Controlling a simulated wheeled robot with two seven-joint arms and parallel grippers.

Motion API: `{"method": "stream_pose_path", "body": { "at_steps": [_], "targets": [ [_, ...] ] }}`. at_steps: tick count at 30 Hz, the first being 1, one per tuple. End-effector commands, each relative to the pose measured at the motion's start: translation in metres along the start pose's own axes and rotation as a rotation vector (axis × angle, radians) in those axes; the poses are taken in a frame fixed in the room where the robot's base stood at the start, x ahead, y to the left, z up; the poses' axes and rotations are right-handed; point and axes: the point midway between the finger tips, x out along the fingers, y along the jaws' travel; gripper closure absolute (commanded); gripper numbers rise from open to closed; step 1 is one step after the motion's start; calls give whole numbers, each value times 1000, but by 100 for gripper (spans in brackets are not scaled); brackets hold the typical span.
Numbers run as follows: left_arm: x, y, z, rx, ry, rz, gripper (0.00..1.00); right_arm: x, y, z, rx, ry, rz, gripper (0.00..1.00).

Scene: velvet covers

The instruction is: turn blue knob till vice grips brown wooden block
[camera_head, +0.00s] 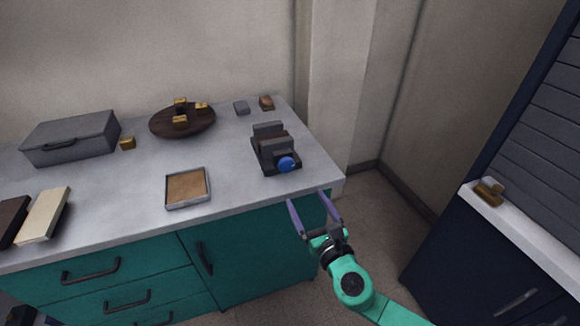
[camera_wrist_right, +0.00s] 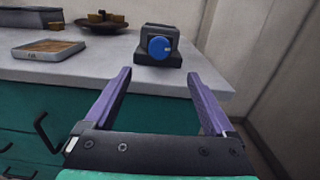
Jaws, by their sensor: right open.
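The dark grey vice (camera_head: 264,152) stands near the right end of the counter. Its blue knob (camera_head: 286,164) faces the front edge. A brown block (camera_head: 272,143) sits between the vice jaws; I cannot tell whether they touch it. My right gripper (camera_head: 310,199) is open and empty, in front of the counter's edge, short of the knob. In the right wrist view the blue knob (camera_wrist_right: 160,47) shows ahead, between and beyond the two purple fingers (camera_wrist_right: 162,85). The block is hidden there behind the vice's front. My left gripper is not in view.
The counter (camera_head: 235,190) also holds a framed tray (camera_head: 187,187), a round dark plate (camera_head: 190,130) with small wooden blocks, a grey box (camera_head: 72,137) and books (camera_head: 42,215). Counter around the knob is clear.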

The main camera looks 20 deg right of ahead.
Motion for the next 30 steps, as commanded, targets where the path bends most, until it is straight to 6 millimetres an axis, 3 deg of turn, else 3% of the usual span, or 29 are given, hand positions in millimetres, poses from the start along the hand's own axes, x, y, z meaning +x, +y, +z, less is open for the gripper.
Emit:
{"method": "stream_pose_path", "body": {
  "at_steps": [9, 13, 18, 25, 30],
  "targets": [
    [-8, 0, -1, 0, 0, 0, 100, 84, 0, 2, 8, -4, -1, 11],
    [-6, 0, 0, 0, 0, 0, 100, 112, 0, 0, 9, -2, 0, 11],
    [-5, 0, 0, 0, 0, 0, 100, 129, 1, 0, 9, 0, 2, 11],
    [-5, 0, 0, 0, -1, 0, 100, 130, 1, 0, 9, 1, 2, 11],
    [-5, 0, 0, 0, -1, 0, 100, 130, 1, 0, 9, 1, 2, 76]
  ]
}}
